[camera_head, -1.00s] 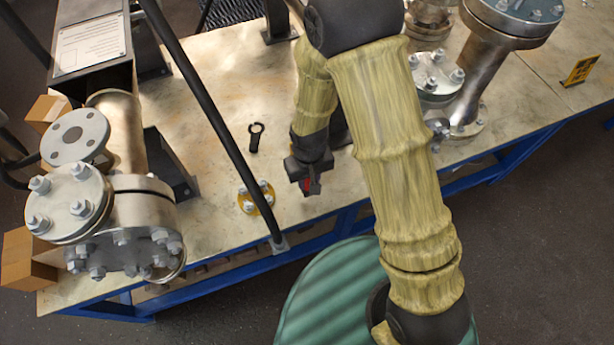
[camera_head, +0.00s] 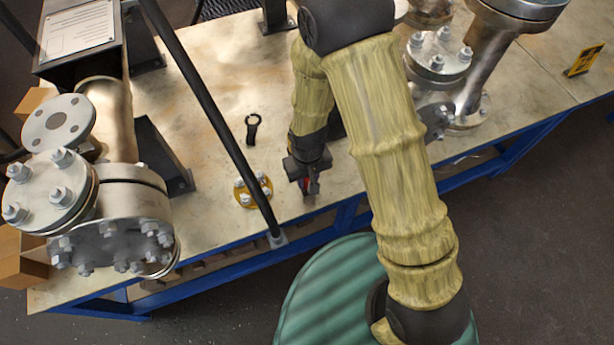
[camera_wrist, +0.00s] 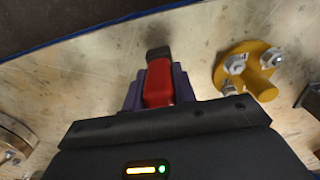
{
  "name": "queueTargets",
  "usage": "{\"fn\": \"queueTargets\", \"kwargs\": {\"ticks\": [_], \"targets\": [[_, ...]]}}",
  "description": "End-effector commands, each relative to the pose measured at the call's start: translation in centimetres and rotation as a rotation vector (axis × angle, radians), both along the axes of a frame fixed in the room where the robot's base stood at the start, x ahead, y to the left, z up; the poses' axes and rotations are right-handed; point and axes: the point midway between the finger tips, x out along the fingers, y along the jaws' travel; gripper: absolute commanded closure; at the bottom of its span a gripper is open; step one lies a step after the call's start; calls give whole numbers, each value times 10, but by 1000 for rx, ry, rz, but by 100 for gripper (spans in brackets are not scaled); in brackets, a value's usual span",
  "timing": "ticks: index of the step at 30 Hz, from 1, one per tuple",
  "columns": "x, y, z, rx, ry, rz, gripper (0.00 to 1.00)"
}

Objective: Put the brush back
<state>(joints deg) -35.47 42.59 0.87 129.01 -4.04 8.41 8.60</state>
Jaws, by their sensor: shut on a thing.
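My gripper (camera_head: 308,184) is low over the bench top near its front edge, in the middle of the head view. In the wrist view its jaws (camera_wrist: 158,88) are shut on a red thing with a dark end (camera_wrist: 158,70), which I take to be the brush. Only a small red part of the brush shows in the head view (camera_head: 305,182). Its bristles cannot be made out. I cannot tell whether it touches the bench top.
A yellow flange with bolts (camera_head: 246,196) lies left of my gripper and shows in the wrist view (camera_wrist: 262,82). A black wrench (camera_head: 252,129) lies behind it. A black post (camera_head: 215,120) slants nearby. Flanged vessels stand left (camera_head: 130,205) and right (camera_head: 440,55). The bench (camera_head: 205,80) has bare room.

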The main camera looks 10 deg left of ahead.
Motion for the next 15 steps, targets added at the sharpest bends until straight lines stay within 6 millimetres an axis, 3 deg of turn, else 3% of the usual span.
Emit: {"fn": "queueTargets", "kwargs": {"ticks": [14,15], "targets": [[0,0,-11,-1,1,0,96],[0,0,-10,0,0,0,69]]}}
